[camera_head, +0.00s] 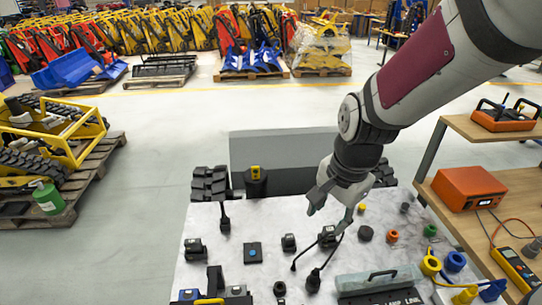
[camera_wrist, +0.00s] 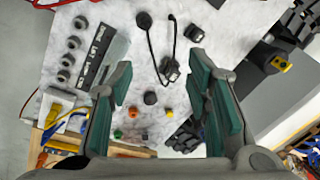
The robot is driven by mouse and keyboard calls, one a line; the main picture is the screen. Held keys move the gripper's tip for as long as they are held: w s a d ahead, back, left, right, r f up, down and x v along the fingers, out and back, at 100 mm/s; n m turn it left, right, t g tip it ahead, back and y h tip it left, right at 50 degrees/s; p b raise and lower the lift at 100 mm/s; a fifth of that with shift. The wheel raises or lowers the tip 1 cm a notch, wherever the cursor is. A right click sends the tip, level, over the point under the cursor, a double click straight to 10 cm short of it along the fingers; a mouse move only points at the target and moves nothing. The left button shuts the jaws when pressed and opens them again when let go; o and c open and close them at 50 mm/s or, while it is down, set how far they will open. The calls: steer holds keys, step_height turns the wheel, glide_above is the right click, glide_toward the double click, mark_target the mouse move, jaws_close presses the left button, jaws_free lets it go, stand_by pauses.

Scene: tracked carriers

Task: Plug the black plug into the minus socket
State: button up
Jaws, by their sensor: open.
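A black cable lies on the white marbled top (camera_head: 215,270). One end carries a black plug-like piece (camera_head: 313,281), which also shows in the wrist view (camera_wrist: 144,20). A thin end lies beside it. The cable runs to a black block (camera_head: 327,237), also in the wrist view (camera_wrist: 170,70). I cannot tell which piece is the task's plug. No minus mark is readable, so I cannot pick out the minus socket. My gripper (camera_head: 335,201) is above the top, near the block. In the wrist view its green-padded fingers (camera_wrist: 163,96) are wide apart with nothing gripped.
A black knob (camera_head: 365,233) and orange (camera_head: 392,236), green (camera_head: 430,230) and yellow (camera_head: 362,208) pieces stand right of the block. Other black blocks (camera_head: 288,243) stand left. A wooden bench (camera_head: 470,225) borders the right.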

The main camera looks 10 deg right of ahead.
mark_target(315, 273)
steer(key=f+m, duration=0.2)
steer(key=f, duration=0.5)
steer(key=w+f+m+g, duration=0.1)
steer(key=f+m, duration=0.1)
steer(key=f, duration=0.5)
steer(key=f+m+g, duration=0.1)
steer(key=f+m, duration=0.1)
steer(key=f, duration=0.5)
steer(key=shift+w+d+b, duration=0.3)
steer(key=shift+d+b, duration=0.1)
steer(key=shift+s+a+f+p, duration=0.1)
steer(key=shift+f+p, duration=0.1)
steer(key=shift+f, duration=1.15)
steer(key=shift+s+a+f+p, duration=0.1)
steer(key=shift+f+p, duration=0.1)
steer(key=shift+f, duration=1.15)
jaws_close()
